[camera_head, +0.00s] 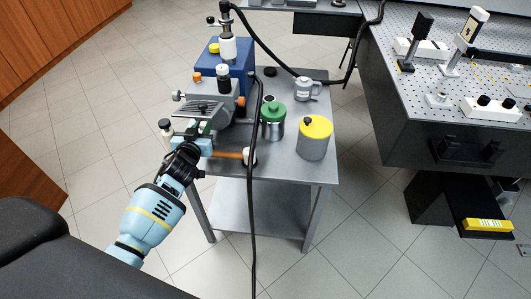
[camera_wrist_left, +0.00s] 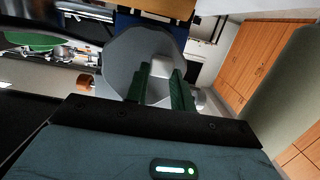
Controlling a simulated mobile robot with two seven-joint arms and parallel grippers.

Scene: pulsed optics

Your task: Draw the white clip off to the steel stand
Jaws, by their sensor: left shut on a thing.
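My left gripper (camera_head: 190,148) reaches in at the front left corner of the steel stand (camera_head: 300,172), beside the grey device there. In the left wrist view, its two dark green fingers (camera_wrist_left: 160,88) are shut on a small white block, which looks like the white clip (camera_wrist_left: 161,67). A round grey disc (camera_wrist_left: 130,52) lies close behind the clip. My right gripper is not in view.
A black hose (camera_head: 253,205) hangs over the front edge. The front right top is clear.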

